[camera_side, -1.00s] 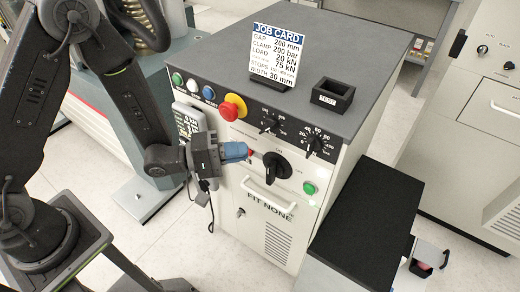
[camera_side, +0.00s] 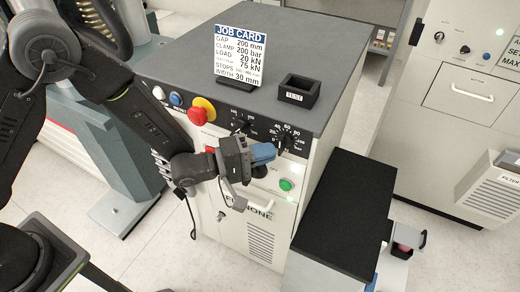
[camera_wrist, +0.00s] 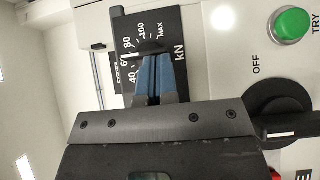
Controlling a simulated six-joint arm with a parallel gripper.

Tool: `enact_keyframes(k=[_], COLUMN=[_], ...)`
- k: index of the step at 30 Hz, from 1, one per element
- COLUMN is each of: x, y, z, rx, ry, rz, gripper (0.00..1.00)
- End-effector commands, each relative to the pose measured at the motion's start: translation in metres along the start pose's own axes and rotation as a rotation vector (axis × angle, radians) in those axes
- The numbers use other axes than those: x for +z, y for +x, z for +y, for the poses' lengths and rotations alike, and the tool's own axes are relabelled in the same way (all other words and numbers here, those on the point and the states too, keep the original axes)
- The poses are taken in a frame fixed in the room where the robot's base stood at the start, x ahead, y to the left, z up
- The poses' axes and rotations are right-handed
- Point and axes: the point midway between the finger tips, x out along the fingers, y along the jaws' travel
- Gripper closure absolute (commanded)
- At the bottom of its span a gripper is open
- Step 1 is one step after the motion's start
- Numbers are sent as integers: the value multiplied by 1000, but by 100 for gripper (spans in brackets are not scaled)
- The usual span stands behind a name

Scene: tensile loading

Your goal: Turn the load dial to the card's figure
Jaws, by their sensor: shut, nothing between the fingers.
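The load dial (camera_side: 287,138) is a black knob on the right of the panel's upper strip. In the wrist view the load dial (camera_wrist: 122,46) has a kN scale; its white mark seems to lie between 60 and 80, partly covered. My gripper (camera_side: 270,153) is shut and empty, its blue fingers just below the dial in the side view. In the wrist view the gripper (camera_wrist: 153,62) overlaps the dial; contact cannot be told. The job card (camera_side: 238,65) stands on the cabinet; its LOAD row seems to read 20 kN, with 75 kN below.
A second dial (camera_side: 241,126) sits left of the load dial. The red stop button (camera_side: 201,111) is further left. A green button (camera_wrist: 291,25) and a large black switch (camera_wrist: 281,108) are close by. A black tray (camera_side: 299,91) sits on top.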

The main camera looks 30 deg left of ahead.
Motion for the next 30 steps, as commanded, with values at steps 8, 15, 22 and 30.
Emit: enact_keyframes(k=[8, 15, 22, 30], x=[0, 0, 1, 1], y=[0, 0, 1, 1], z=[0, -2, -3, -4], rx=[4, 39, 62, 97], ry=[-5, -38, -61, -98], rz=[0, 0, 0, 0], gripper=[100, 100, 100, 100])
